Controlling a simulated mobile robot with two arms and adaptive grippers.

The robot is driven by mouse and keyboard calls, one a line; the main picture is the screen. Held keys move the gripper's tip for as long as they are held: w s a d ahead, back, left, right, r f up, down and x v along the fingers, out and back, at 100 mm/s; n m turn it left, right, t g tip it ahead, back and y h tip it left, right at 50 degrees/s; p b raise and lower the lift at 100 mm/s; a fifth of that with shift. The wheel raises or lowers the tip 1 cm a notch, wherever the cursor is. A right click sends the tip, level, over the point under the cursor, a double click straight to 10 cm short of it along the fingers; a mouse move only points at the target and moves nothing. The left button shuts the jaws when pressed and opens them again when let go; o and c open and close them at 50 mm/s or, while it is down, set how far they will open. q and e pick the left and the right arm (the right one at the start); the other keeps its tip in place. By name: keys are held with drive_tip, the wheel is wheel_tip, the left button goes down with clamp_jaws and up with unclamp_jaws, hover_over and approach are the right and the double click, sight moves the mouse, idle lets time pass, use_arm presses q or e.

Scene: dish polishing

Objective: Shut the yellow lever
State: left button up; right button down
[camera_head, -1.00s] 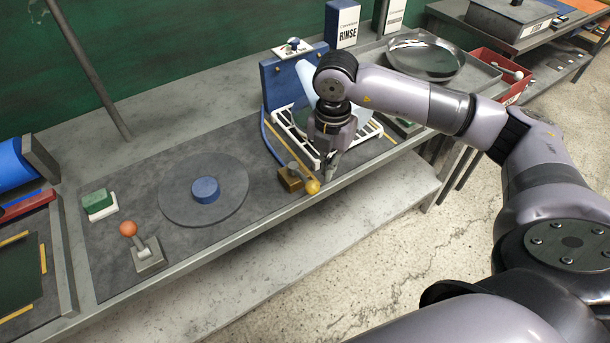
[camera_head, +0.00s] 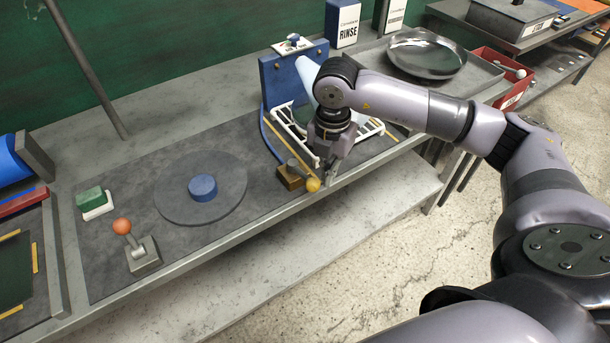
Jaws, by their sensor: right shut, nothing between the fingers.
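The yellow lever's round knob (camera_head: 313,184) sits at the bench's front edge, on a brown block base (camera_head: 291,177). The lever leans toward the front right. My right gripper (camera_head: 328,178) points down just to the right of the knob, its fingers shut with nothing held. I cannot tell whether the fingers touch the knob. The lever's handle between block and knob is partly visible. My left gripper is not in view.
An orange-knobbed lever (camera_head: 122,227) stands at the front left, near a round grey disc (camera_head: 199,190) with a blue hub. Behind my gripper are a white rack (camera_head: 289,133) and a blue upright panel (camera_head: 275,85). A metal dish (camera_head: 427,56) lies at the back right.

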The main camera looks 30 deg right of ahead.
sight(311, 183)
drive_tip(key=shift+f, duration=0.35)
drive_tip(key=shift+a, duration=0.1)
drive_tip(key=shift+s+a, duration=0.15)
drive_tip(key=shift+a, duration=0.55)
drive_tip(key=shift+s+a, duration=0.1)
drive_tip(key=shift+a, duration=1.35)
drive_tip(key=shift+s, duration=0.1)
drive_tip(key=shift+a, duration=0.1)
